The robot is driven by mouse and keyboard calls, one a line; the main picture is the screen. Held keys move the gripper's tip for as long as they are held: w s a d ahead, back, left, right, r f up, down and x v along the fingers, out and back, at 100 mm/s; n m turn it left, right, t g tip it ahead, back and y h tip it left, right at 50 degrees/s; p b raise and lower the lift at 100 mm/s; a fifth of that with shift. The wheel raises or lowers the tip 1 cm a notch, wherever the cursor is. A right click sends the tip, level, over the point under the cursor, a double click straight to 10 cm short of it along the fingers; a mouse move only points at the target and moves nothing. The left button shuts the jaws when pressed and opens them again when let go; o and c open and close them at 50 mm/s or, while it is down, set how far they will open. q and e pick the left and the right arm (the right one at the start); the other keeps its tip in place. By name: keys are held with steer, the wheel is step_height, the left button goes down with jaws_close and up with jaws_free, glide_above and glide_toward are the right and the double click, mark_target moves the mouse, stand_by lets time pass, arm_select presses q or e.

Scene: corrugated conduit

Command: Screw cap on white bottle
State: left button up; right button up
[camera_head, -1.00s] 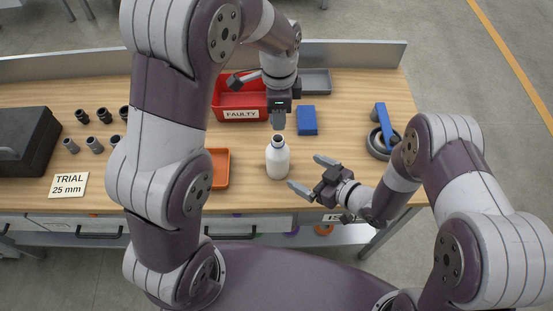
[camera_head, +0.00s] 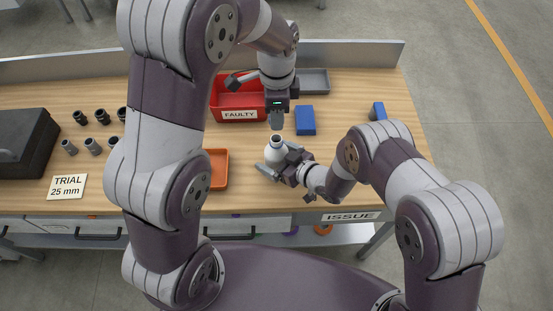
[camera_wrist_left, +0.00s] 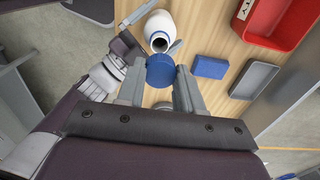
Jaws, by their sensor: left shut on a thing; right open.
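The white bottle (camera_head: 276,152) stands upright and uncapped on the wooden table, its dark open mouth facing up; it also shows in the left wrist view (camera_wrist_left: 160,28). My left gripper (camera_head: 276,124) is above and slightly behind the bottle, pointing down. In the left wrist view it is shut on a round blue cap (camera_wrist_left: 160,71), held apart from the bottle. The cap is hidden in the head view. My right gripper (camera_head: 273,162) is open low at the bottle, with a finger on either side. I cannot tell whether the fingers touch it.
A red FAULTY bin (camera_head: 238,105), a blue block (camera_head: 305,120) and a grey tray (camera_head: 314,80) lie behind the bottle. An orange tray (camera_head: 215,170) is to its left. Several dark and grey fittings (camera_head: 93,146) and a black case (camera_head: 25,145) are further left.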

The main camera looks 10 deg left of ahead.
steer(key=c, duration=1.5)
arm_select(q)
steer(key=shift+f, duration=2.5)
steer(key=shift+f, duration=0.9)
steer(key=shift+f, duration=0.55)
